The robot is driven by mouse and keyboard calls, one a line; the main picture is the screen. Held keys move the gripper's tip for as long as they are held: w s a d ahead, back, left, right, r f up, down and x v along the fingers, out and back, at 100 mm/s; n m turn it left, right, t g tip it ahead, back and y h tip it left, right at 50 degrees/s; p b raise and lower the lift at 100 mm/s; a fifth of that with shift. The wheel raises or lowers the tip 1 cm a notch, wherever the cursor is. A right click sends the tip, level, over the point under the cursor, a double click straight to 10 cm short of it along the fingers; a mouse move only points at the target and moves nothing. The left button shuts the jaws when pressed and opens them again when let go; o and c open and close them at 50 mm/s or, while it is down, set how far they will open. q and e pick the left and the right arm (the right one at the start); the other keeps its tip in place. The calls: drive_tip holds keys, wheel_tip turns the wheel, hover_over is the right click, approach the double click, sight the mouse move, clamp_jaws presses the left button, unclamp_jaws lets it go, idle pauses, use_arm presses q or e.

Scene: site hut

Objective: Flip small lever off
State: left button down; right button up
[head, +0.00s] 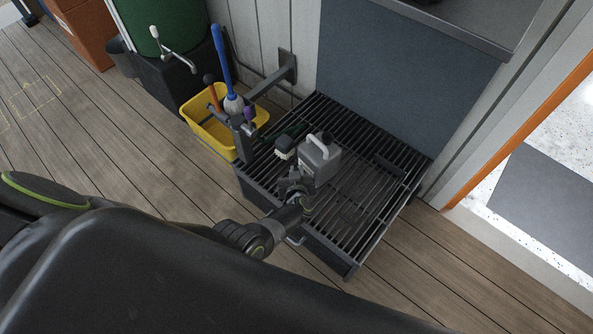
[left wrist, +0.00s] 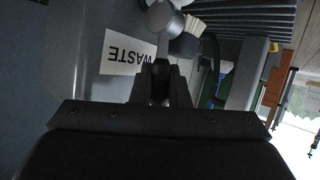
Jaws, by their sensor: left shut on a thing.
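A grey waste container (head: 320,160) with a light handle on top stands on a black slatted grate. In the left wrist view its grey wall (left wrist: 90,75) carries an upside-down WASTE label (left wrist: 122,50), and a rounded grey fitting (left wrist: 165,17) shows above the fingers. My left gripper (head: 294,183) is at the container's near side. I cannot tell the lever's position. My right gripper is not in view.
The black grate (head: 355,215) has free room to the right of the container. A brush with white bristles (head: 284,152) lies behind it on the left. A yellow bucket (head: 207,128) with upright handles stands left of the grate, near a wall bracket (head: 270,85).

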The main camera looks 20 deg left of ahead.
use_arm(q)
drive_tip(key=c, duration=1.4)
unclamp_jaws()
